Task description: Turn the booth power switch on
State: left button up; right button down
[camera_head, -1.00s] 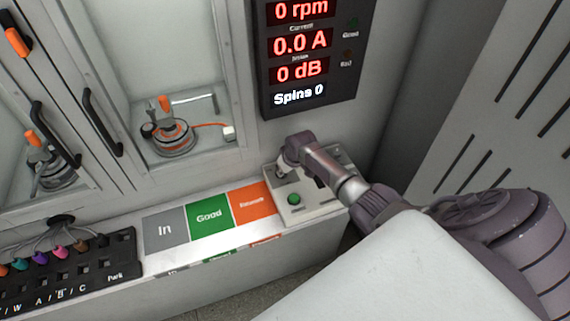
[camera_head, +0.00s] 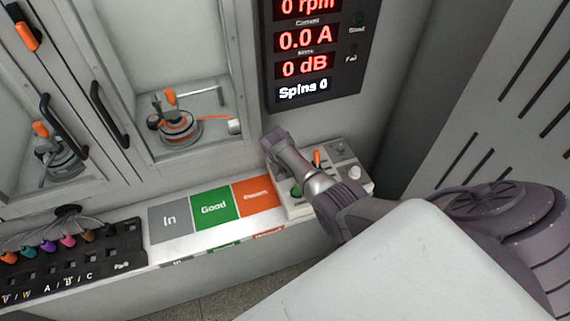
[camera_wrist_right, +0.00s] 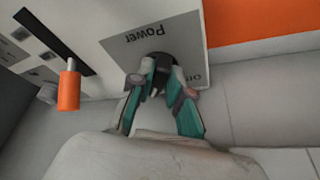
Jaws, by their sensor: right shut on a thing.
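The control panel (camera_head: 336,165) sits on the ledge below the display. In the right wrist view, the power switch (camera_wrist_right: 158,63) is a dark round base on a grey plate marked "Power", with an "on" mark near its right edge. My right gripper (camera_wrist_right: 158,88) has its teal fingers shut on the switch's small handle, which they largely hide. I cannot tell the switch position for certain. In the head view my right wrist covers the panel's left part and hides the switch and fingertips. My left gripper is not in view.
An orange lever (camera_wrist_right: 68,90) stands beside the switch; it also shows in the head view (camera_head: 317,158). The display (camera_head: 304,60) shows zeros. Coloured In, Good and orange zones (camera_head: 212,205) lie left of the panel.

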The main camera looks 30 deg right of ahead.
jog(key=shift+w+a+m+g+b, duration=0.15)
jog(key=shift+m+g+b, duration=0.2)
jog(key=shift+m, duration=0.45)
jog(key=c, duration=1.1)
grip_release()
jog(key=v, duration=1.2)
jog(key=shift+f, duration=0.15)
